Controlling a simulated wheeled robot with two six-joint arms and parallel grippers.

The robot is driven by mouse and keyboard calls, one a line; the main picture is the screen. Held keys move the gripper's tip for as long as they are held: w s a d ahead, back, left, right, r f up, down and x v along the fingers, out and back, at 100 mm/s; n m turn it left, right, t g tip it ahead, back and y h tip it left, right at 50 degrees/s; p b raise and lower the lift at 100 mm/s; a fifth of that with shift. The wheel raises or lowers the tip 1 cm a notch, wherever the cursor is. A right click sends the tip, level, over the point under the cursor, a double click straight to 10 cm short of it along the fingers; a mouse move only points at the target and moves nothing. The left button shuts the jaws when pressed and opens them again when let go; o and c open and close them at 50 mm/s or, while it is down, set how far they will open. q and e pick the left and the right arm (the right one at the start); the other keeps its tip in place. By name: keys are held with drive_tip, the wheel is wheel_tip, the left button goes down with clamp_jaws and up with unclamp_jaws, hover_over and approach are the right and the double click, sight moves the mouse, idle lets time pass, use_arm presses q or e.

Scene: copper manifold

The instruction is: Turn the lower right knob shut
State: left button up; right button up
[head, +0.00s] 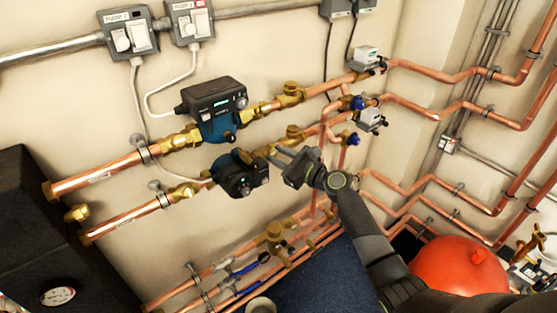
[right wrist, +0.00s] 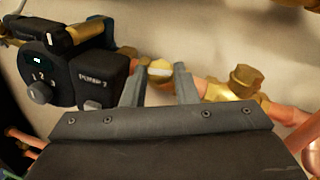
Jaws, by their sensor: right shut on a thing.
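The lower right knob (right wrist: 160,70) is a small brass piece with a pale top, on the lower copper pipe just right of the lower pump. In the head view it is mostly hidden by my right gripper (head: 277,154). The right gripper comes in from the lower right and its fingers are shut on the knob. In the right wrist view the two grey fingers (right wrist: 160,84) stand either side of it. How far the knob is turned cannot be told. My left gripper is not in view.
The lower pump (head: 238,175) sits close left of the gripper, with the upper pump (head: 215,108) above it. A brass fitting (head: 293,131) is close to the upper right. Blue-capped valves (head: 351,139) and copper pipes lie further right. A red vessel (head: 458,266) stands at lower right.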

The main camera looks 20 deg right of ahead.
drive_tip(key=n+g+b, duration=0.1)
drive_tip(key=n+y, duration=0.1)
drive_tip(key=n, duration=0.1)
drive_tip(key=n+g+b, duration=0.1)
drive_tip(key=shift+w+d+f+n+g+y+b, duration=0.1)
drive_tip(key=shift+d+f+n+g+y+b, duration=0.05)
drive_tip(key=shift+d+n+g+y+b, duration=0.2)
drive_tip(key=shift+w+a+n+g+y+b, duration=0.1)
drive_tip(key=shift+n+g+y+b, duration=0.3)
drive_tip(key=shift+n, duration=0.85)
drive_tip(key=n+g, duration=0.2)
drive_tip(key=n, duration=0.1)
drive_tip(key=shift+w+r+b, duration=0.1)
drive_tip(key=shift+r+b, duration=0.2)
drive_tip(key=n, duration=0.1)
drive_tip(key=n+g, duration=0.2)
drive_tip(key=shift+w+r+n+h, duration=0.1)
drive_tip(key=shift+r+n+h, duration=0.15)
drive_tip(key=shift+n, duration=0.15)
drive_tip(key=shift+w+r+n+g+h+p, duration=0.1)
drive_tip(key=shift+n+g+h+p, duration=0.5)
drive_tip(key=shift+n, duration=0.5)
drive_tip(key=shift+r+n+g+h+p, duration=0.1)
drive_tip(key=shift+n+g+h+p, duration=0.15)
drive_tip(key=shift+n+g, duration=0.7)
drive_tip(key=shift+n, duration=0.25)
drive_tip(key=shift+f, duration=0.1)
drive_tip(key=o, duration=0.7)
